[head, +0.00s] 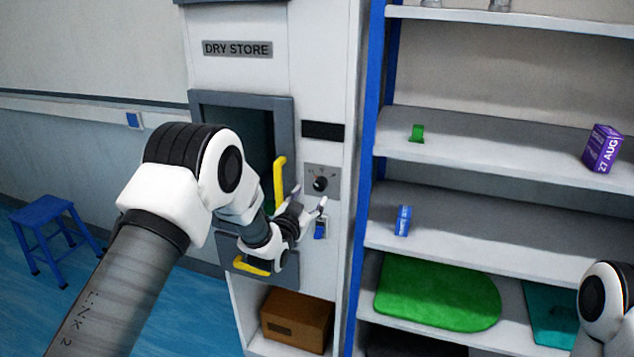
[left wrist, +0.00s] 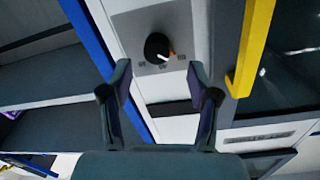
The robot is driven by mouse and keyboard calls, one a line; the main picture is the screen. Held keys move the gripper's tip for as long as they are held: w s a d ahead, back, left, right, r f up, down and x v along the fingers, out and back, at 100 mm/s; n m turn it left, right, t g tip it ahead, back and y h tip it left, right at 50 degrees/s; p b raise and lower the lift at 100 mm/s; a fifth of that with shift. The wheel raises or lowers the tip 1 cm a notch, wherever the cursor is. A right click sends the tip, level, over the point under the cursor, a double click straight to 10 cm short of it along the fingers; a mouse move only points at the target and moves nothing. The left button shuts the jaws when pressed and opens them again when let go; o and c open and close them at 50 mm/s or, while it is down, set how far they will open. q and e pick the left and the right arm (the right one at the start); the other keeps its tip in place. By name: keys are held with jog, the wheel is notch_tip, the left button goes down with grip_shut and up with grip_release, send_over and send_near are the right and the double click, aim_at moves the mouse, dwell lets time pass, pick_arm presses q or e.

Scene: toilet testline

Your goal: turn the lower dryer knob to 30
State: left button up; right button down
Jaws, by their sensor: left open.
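A round black knob (head: 320,184) sits on a grey plate on the white dryer front, right of the yellow handle. It also shows in the left wrist view (left wrist: 157,47), with a pale pointer with an orange tip and small marks I cannot read clearly. My left gripper (head: 311,196) is open just in front of and slightly below the knob. In the left wrist view its two fingers (left wrist: 159,78) are spread below the knob, empty and apart from it. Only one such knob shows. My right gripper is out of view.
The dryer door has a yellow handle (head: 280,184) close to my left wrist. A blue switch (head: 320,229) lies below the knob. To the right, shelves (head: 480,155) hold a purple box (head: 603,149) and a blue box (head: 403,220). A blue stool (head: 42,215) stands left.

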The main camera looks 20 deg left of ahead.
aim_at(318, 187)
pick_arm(q)
jog(key=w, duration=0.2)
jog(key=w+d+p, duration=0.1)
jog(key=w, duration=0.2)
jog(key=shift+w+d+r, duration=0.1)
jog(key=shift+w, duration=0.25)
jog(key=shift+a, duration=0.25)
jog(key=shift+d, duration=0.1)
jog(key=c, duration=1.2)
jog(key=shift+o, duration=0.2)
